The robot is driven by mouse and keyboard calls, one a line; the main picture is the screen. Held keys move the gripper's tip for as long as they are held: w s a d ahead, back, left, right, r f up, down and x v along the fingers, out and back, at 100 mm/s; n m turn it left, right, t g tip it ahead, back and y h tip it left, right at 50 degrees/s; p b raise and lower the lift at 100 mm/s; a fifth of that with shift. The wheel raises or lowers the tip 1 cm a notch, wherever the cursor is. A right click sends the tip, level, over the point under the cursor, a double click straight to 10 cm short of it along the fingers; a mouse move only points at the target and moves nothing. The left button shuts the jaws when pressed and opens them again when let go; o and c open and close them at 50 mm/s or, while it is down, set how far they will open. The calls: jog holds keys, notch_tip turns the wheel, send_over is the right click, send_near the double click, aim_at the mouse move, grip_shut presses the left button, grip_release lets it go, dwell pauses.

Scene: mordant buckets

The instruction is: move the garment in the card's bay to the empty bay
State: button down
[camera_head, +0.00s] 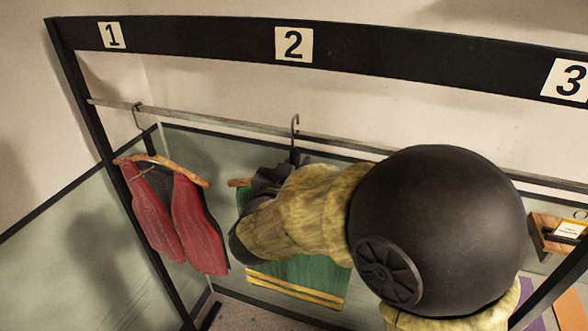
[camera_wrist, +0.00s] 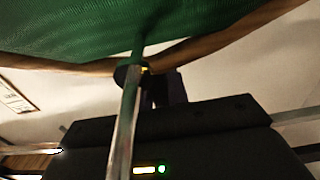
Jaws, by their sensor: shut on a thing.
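A green garment with yellow stripes (camera_head: 300,284) hangs from a wooden hanger (camera_head: 239,182) in the bay marked 2. My gripper (camera_head: 298,158) is shut on this hanger's neck, just below its metal hook (camera_head: 295,124). The hook stands at the rail; I cannot tell whether it rests on it. The wrist view shows the green cloth (camera_wrist: 120,25), the wooden hanger bar (camera_wrist: 215,40) and the metal hook's shaft (camera_wrist: 124,125) close up. A small white card (camera_head: 569,229) sits on a wooden block at the right. My arm hides much of the garment.
A red vest (camera_head: 200,225) hangs on a wooden hanger in bay 1. The rail (camera_head: 220,120) runs under the black header with number plates 1 (camera_head: 112,36), 2 (camera_head: 293,44) and 3 (camera_head: 568,80). Bay 3 is partly hidden by my arm and cut off by the frame.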

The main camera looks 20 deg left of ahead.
jog(key=shift+f+b, duration=0.75)
jog(key=shift+f, duration=0.25)
jog(key=c, duration=1.3)
grip_release()
jog(key=shift+s+f, duration=0.1)
jog(key=shift+s, duration=0.05)
jog(key=s+b, duration=0.1)
jog(key=s, duration=0.4)
jog(key=s+a+b, duration=0.1)
jog(key=s+b, duration=0.1)
jog(key=s, duration=0.4)
jog(key=s+b, duration=0.1)
jog(key=s, duration=0.5)
jog(key=shift+s+a+b, duration=0.1)
jog(key=shift+a+b, duration=0.1)
jog(key=shift+b, duration=0.1)
